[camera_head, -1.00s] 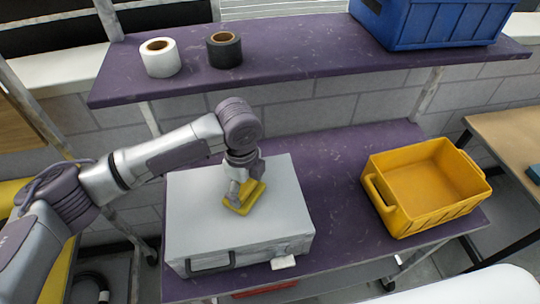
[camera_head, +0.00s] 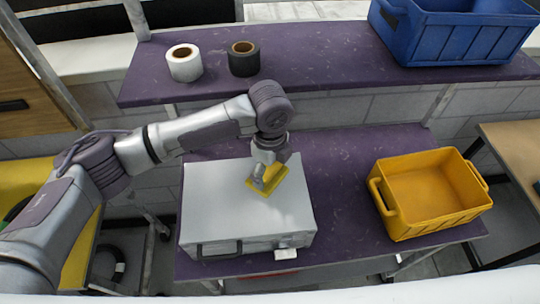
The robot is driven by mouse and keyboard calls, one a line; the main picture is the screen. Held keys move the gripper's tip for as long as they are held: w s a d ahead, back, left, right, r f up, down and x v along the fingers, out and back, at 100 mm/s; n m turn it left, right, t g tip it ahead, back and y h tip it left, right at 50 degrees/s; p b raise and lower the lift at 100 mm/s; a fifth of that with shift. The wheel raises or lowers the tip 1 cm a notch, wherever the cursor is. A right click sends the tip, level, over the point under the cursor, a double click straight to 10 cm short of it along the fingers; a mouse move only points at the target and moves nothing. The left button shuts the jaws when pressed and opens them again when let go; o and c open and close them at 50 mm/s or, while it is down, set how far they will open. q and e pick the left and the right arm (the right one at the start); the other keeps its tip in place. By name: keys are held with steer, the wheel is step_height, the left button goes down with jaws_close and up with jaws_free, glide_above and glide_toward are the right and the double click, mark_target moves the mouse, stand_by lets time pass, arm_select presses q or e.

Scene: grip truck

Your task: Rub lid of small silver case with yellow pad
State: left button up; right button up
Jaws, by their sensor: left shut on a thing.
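The small silver case (camera_head: 215,205) lies flat on the lower purple shelf, its lid up and its dark handle at the front. My left gripper (camera_head: 264,183) comes down from above over the right half of the lid. It is shut on the yellow pad (camera_head: 272,181), which lies against or just above the lid; any small gap cannot be told. The gripper hides part of the pad. My right gripper is not in view.
A yellow bin (camera_head: 432,190) stands right of the case on the lower shelf (camera_head: 345,205). The upper shelf (camera_head: 320,60) holds a white roll (camera_head: 184,64), a black roll (camera_head: 243,60) and a blue crate (camera_head: 455,38). Bare shelf lies between case and bin.

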arm_select(q)
steer(key=shift+w+d+r, duration=0.1)
steer(key=shift+d+r, duration=0.1)
steer(key=shift+r, duration=0.65)
steer(key=shift+a+r, duration=0.2)
steer(key=shift+r, duration=0.2)
steer(key=shift+d, duration=0.1)
